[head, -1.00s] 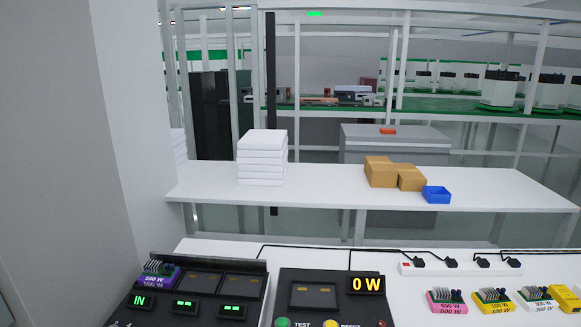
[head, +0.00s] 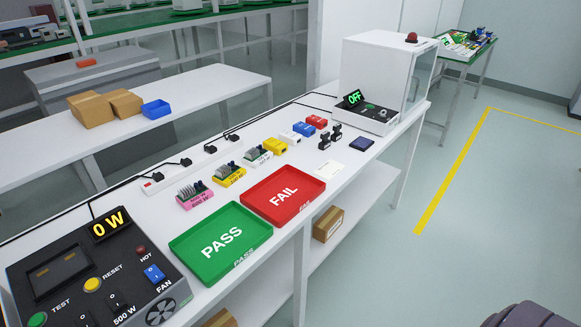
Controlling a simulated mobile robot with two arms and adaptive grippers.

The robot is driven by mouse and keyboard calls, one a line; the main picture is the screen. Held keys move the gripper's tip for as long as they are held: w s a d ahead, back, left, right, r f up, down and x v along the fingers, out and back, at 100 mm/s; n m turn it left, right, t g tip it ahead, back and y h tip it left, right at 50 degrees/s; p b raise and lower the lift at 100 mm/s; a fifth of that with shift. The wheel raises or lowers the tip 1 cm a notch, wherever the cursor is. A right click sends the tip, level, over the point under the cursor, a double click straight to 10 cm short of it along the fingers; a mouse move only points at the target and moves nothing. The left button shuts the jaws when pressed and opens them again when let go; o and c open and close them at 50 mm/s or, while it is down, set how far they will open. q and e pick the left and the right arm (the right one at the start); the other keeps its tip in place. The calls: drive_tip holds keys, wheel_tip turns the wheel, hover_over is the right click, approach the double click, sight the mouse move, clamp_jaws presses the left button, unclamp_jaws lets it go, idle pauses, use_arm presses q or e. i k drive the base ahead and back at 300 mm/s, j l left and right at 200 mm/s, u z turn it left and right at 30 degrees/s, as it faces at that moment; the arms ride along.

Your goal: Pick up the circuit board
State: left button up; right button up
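Several circuit boards with fins and dark parts stand in a row on the white bench: one on a pink base (head: 194,195), one on a yellow base (head: 229,175) and one on a white base (head: 258,156). Which one the task means cannot be told. On a green table (head: 448,53) at the far right is a cluster of green boards and parts (head: 466,42), too small to make out. Neither gripper is in view. A dark rounded part at the bottom right edge is probably mine.
On the bench are a green PASS tray (head: 180,248), a red FAIL tray (head: 313,184), a test unit reading 0 W (head: 110,226) and a white machine (head: 378,72) marked OFF. Open floor with a yellow line (head: 452,168) lies to the right.

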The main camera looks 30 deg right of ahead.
sight(226, 176)
drive_tip(key=z, duration=0.55)
drive_tip(key=u, duration=2)
drive_tip(key=z, duration=2)
drive_tip(key=i+l+u, duration=0.1)
drive_tip(key=l, duration=0.3)
drive_tip(key=i+l+u, duration=0.1)
drive_tip(key=i+l, duration=0.15)
drive_tip(key=i+l+u, duration=0.1)
drive_tip(key=l, duration=0.4)
drive_tip(key=i, duration=0.05)
